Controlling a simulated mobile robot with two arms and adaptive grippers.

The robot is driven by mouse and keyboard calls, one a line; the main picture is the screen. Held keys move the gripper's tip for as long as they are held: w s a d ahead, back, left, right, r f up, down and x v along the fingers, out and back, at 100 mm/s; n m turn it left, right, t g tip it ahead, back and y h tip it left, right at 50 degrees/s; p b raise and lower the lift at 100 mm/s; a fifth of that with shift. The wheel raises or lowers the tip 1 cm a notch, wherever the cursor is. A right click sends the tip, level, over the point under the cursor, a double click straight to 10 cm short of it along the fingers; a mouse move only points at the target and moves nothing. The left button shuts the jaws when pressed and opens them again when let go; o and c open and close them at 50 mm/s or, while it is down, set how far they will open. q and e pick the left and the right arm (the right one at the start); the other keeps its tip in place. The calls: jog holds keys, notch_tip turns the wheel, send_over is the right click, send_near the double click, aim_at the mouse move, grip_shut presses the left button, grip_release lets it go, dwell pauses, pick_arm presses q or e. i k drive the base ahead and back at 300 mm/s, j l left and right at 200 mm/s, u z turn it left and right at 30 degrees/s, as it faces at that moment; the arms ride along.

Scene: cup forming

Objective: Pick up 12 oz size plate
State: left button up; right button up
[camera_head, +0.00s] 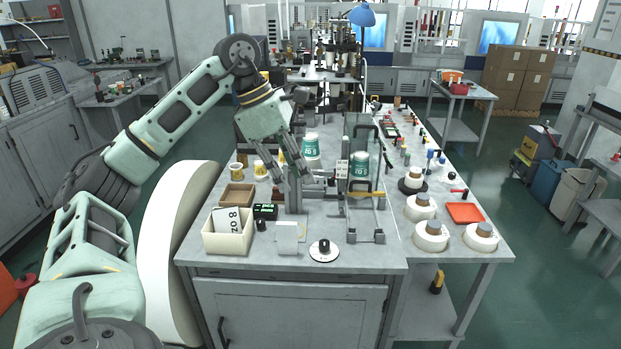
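A cream bin (228,244) stands at the table's front left, with a white plate (228,221) marked "8 oz" in it. I cannot read "12 oz" on any plate in this view. A small white panel (288,238) stands to the right of the bin, with no readable mark. My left gripper (291,180) points down over the table, behind and above the bin and panel. Its fingers look apart, and I see nothing held between them. Part of the grey fixture stands close behind and below the fingers. My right gripper is not in view.
A brown wooden tray (237,196) and a small black device with a green display (265,211) sit near the bin. A white disc with a black knob (323,250) lies at the front edge. Green-and-white cups (360,166) stand by the grey frame. White round parts and an orange tray (465,212) are at right.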

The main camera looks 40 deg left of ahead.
aim_at(318, 185)
jog(key=i+j, duration=0.35)
jog(key=j, duration=0.15)
jog(key=i+j, duration=0.4)
jog(key=j, duration=0.15)
jog(key=i+j, duration=0.35)
jog(key=j, duration=0.15)
